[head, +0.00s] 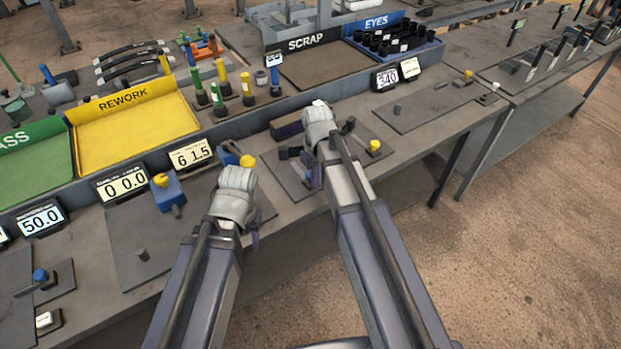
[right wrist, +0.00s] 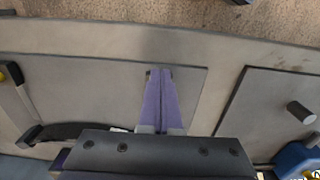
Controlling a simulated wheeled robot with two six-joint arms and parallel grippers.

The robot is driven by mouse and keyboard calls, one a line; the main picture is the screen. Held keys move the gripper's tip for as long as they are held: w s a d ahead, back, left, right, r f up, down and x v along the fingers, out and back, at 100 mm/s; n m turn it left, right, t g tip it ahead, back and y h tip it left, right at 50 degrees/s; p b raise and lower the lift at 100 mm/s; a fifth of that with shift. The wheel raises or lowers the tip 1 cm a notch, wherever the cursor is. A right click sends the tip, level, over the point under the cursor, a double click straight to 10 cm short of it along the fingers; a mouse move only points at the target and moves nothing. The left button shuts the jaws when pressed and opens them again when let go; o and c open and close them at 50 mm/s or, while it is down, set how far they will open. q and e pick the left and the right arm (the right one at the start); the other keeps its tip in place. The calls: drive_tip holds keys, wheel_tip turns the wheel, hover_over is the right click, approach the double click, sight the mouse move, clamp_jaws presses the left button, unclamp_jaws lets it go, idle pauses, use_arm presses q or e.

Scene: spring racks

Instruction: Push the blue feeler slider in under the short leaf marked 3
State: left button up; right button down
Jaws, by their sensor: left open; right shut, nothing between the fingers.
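My right gripper (head: 314,180) is over a grey plate (head: 284,178) at the middle station. In the right wrist view its purple fingers (right wrist: 160,100) are together and empty, above the same plate. A dark curved strip (right wrist: 70,131), perhaps a leaf, lies left of the fingers there. No number 3 is readable. My left gripper (head: 254,240) is open at the bench's front, left of the right one; its fingers are mostly hidden by its wrist. I cannot pick out the blue feeler slider for certain; my arms and the gripper body cover part of the station.
A yellow knob (head: 374,147) stands at the plate's right. A blue block (head: 168,192) with a yellow knob stands further left. Another plate with a grey peg (right wrist: 300,112) lies beside the station. Displays and the yellow REWORK tray (head: 140,125) line the back.

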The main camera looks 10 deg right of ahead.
drive_tip(key=shift+w+a, duration=0.2)
drive_tip(key=shift+w, duration=0.3)
drive_tip(key=shift+w+a, duration=0.15)
drive_tip(key=shift+w, duration=0.35)
idle(0.4)
drive_tip(key=shift+s, duration=0.1)
idle(0.5)
drive_tip(key=shift+r, duration=0.15)
drive_tip(key=shift+s+r+p, duration=0.1)
drive_tip(key=shift+r+p, duration=3.3)
drive_tip(key=shift+p, duration=0.15)
drive_tip(key=s+a, duration=0.4)
drive_tip(key=s, duration=0.4)
drive_tip(key=s+a+h, duration=0.1)
drive_tip(key=s+a, duration=0.4)
drive_tip(key=s, duration=0.4)
drive_tip(key=shift+s, duration=0.25)
drive_tip(key=c, duration=1.6)
unclamp_jaws()
drive_tip(key=shift+a, duration=0.1)
